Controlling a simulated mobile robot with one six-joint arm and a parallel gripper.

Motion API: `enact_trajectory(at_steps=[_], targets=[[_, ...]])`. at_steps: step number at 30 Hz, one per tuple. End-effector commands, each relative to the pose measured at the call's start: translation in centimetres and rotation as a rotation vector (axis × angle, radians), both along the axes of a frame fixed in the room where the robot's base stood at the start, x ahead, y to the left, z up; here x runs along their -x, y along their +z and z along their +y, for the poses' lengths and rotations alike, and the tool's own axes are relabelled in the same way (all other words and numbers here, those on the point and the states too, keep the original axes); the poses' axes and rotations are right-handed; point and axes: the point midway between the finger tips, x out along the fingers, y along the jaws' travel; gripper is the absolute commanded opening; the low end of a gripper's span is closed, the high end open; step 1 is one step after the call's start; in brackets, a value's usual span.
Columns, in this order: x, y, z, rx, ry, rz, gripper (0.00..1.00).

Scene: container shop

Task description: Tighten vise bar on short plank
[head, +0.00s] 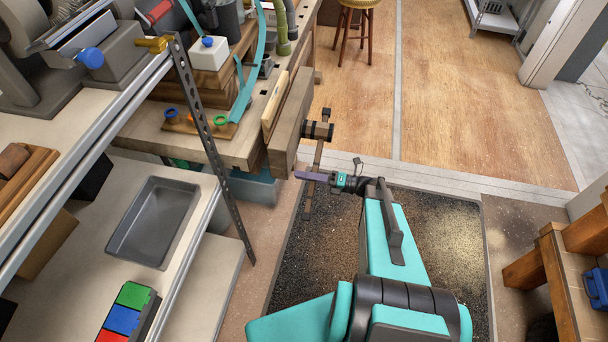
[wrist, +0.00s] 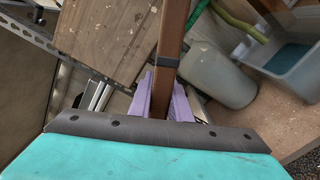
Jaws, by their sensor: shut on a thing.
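The vise at the bench's end has a thick brown wooden jaw (head: 291,118) with a dark screw (head: 318,130) sticking out of it. A pale short plank (head: 273,103) stands between that jaw and the bench. The brown vise bar (head: 318,156) hangs through the screw, nearly upright and slightly tilted. My gripper (head: 312,177) has its purple fingers on the lower part of the bar. In the wrist view the bar (wrist: 173,45) runs between the two purple fingers (wrist: 167,100), which are shut on it. The wooden jaw (wrist: 108,35) shows behind it. The plank is not seen there.
A metal shelf (head: 205,130) with a grey tray (head: 152,222) stands at the left. The workbench (head: 243,143) carries clutter. A dark mat (head: 440,225) lies under my arm. A wooden stand (head: 560,280) is at the right, a stool (head: 357,20) at the back. The wooden floor is mostly clear.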

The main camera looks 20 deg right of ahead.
Motion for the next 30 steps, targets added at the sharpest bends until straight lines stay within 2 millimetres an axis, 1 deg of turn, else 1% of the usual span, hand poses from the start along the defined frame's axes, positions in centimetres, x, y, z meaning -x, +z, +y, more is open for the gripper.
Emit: enact_trajectory(at_steps=[1,8,9,11,12,23,30], targets=[[0.0,0.0,-0.3,-0.001,-0.007,0.003,0.0],[-0.1,0.0,0.3,0.0,0.003,0.002,0.0],[-0.1,0.0,0.4,0.0,0.005,0.002,0.24],[-0.1,0.0,0.6,0.0,0.007,0.002,0.34],[-0.1,0.0,0.7,0.0,0.009,0.001,0.36],[-0.1,0.0,0.9,0.001,0.016,0.0,0.36],[0.6,0.0,-0.1,0.0,0.015,0.0,0.36]])
